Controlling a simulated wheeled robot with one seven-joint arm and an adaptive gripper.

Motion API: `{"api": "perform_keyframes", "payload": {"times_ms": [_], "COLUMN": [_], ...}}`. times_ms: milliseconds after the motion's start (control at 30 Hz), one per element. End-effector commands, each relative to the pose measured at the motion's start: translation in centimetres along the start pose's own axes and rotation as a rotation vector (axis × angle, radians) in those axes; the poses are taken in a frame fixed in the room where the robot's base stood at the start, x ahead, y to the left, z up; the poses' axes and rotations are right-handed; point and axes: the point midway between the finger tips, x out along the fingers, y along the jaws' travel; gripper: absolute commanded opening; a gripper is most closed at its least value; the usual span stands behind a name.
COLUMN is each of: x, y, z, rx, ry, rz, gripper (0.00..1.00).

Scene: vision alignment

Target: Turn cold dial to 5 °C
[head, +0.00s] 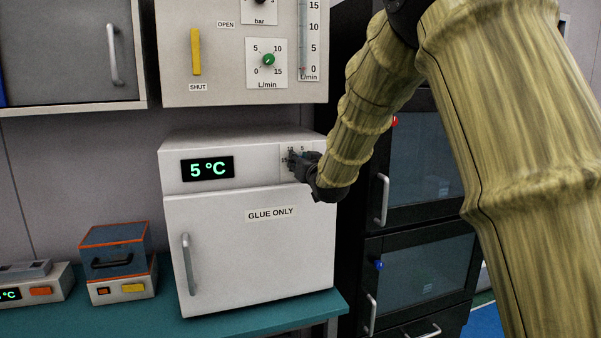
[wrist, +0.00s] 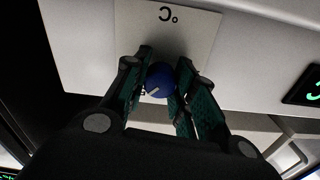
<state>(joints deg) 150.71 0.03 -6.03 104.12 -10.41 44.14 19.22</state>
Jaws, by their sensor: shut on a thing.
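The cold dial (wrist: 160,80) is a blue knob with a pale pointer line, on a white plate (wrist: 190,28) marked °C in the wrist view. My gripper (wrist: 161,84) is shut on the knob, one finger on each side. In the head view my gripper (head: 296,161) is at the upper right of the white GLUE ONLY fridge (head: 250,255) and hides the knob; part of the dial's scale shows. The fridge's display (head: 207,169) reads 5 °C in green. The fridge door is shut.
A panel (head: 225,70) with a yellow lever (head: 196,52) and a green knob (head: 268,60) hangs above the fridge. An orange-edged box (head: 116,262) stands to the left on the teal bench (head: 260,322). Dark glass-door cabinets (head: 425,165) stand to the right.

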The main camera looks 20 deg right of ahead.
Motion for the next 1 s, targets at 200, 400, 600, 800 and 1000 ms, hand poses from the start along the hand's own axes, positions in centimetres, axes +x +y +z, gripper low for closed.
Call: {"api": "perform_keyframes", "payload": {"times_ms": [200, 400, 600, 800, 1000], "x": [-0.02, -0.01, 0.00, 0.00, 0.00], "y": [0.04, 0.04, 0.02, 0.02, 0.02], "z": [0.20, 0.08, -0.02, -0.06, -0.07], "rx": [-0.127, -0.192, -0.218, -0.220, -0.219], "ry": [0.000, 0.000, 0.000, 0.000, 0.000], "rz": [0.001, 0.001, 0.001, 0.001, 0.001], "gripper": [0.03, 0.03, 0.03, 0.03, 0.32]}}
